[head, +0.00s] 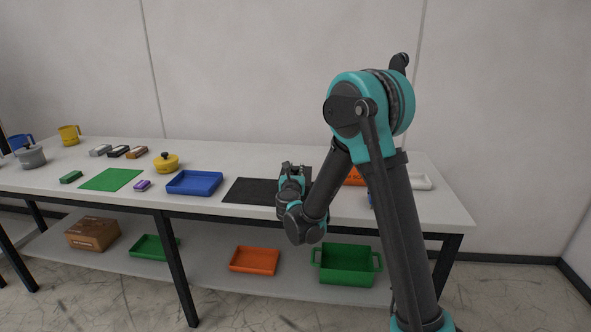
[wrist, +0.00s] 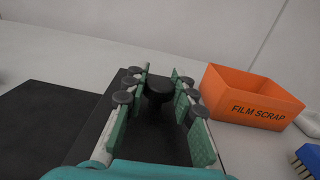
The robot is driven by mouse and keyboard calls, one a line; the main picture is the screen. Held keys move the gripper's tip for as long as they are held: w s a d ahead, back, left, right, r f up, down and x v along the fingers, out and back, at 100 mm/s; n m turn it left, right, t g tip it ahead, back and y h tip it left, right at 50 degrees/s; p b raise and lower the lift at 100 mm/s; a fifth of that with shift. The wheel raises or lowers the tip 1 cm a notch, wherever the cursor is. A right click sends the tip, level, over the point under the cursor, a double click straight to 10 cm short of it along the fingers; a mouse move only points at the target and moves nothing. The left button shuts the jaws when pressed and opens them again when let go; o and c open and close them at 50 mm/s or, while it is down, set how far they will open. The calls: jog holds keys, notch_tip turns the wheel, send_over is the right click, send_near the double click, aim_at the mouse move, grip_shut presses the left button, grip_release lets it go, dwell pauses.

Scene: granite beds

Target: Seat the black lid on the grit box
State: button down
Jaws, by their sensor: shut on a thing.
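In the wrist view, my gripper (wrist: 160,88) is shut on the round knob of the black lid (wrist: 150,140). The knob (wrist: 159,92) sits between the far ends of the green finger pads, and the dark flat lid spreads beneath the fingers. What lies directly under the lid is hidden, so I cannot tell whether it touches anything. I cannot make out the grit box in either view. In the head view, my gripper (head: 292,174) is over the table at the right end of the black mat (head: 250,191), partly covered by my arm.
An orange FILM SCRAP bin (wrist: 250,98) stands close on the right, with a blue brush (wrist: 309,156) nearer me. A blue tray (head: 194,182) lies left of the mat. A white tray (head: 421,181) lies at the table's right end. The mat's left part is bare.

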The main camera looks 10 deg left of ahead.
jog(key=c, duration=1.2)
grip_release()
jog(key=shift+o, duration=0.2)
jog(key=s, duration=1.2)
jog(key=shift+d, duration=0.1)
